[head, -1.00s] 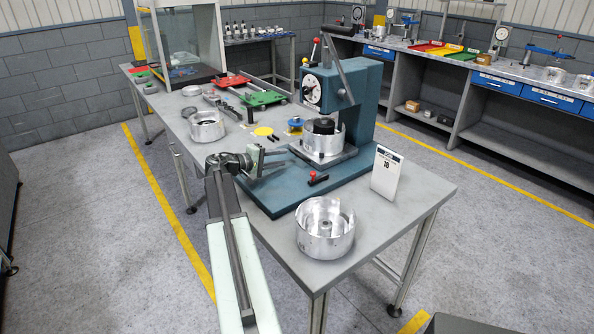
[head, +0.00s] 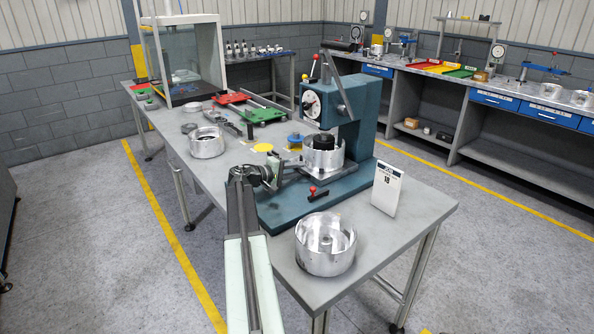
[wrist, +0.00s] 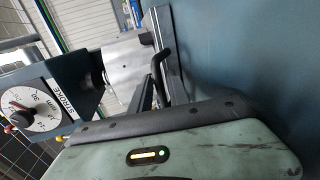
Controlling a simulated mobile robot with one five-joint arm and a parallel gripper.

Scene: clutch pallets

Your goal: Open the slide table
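The slide table (head: 338,172) is a flat grey plate on the blue base of the press (head: 347,110). A silver cup (head: 322,159) with a dark part inside stands on it, under the press head. My gripper (head: 277,178) is low over the base, just left of the slide table. In the wrist view the plate edge (wrist: 176,75) runs along the blue base, with a dark bent handle (wrist: 158,68) beside it, close ahead of my gripper. The silver cup (wrist: 117,66) also shows there. I cannot see the fingertips clearly, nor whether they touch the handle.
An open silver housing (head: 325,243) stands at the front of the table, with a white sign (head: 387,188) to its right. A small red-knobbed lever (head: 312,191) lies on the base. Another silver ring (head: 207,142) stands farther back. The floor left of the table is clear.

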